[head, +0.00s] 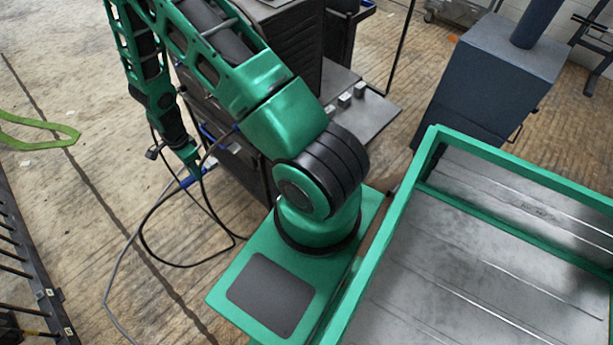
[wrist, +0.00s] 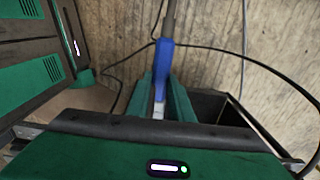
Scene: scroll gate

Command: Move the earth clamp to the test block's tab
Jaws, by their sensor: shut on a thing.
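My gripper (head: 192,170) hangs at the left end of my arm, pointing down. In the wrist view its two green fingers (wrist: 160,105) are shut on the blue earth clamp (wrist: 165,65). The clamp also shows as a small blue piece (head: 196,178) below the gripper in the head view, with a cable trailing from it. Its jaws cannot be made out. Small grey blocks (head: 345,99) stand on a grey plate; I cannot tell whether one is the test block, and no tab can be made out.
A dark cabinet (head: 292,60) stands behind my arm, beside the grey plate (head: 372,115). A black cable (head: 150,245) loops over the wooden floor. A blue-grey machine (head: 490,80) stands at the back right. Open floor lies left of the gripper.

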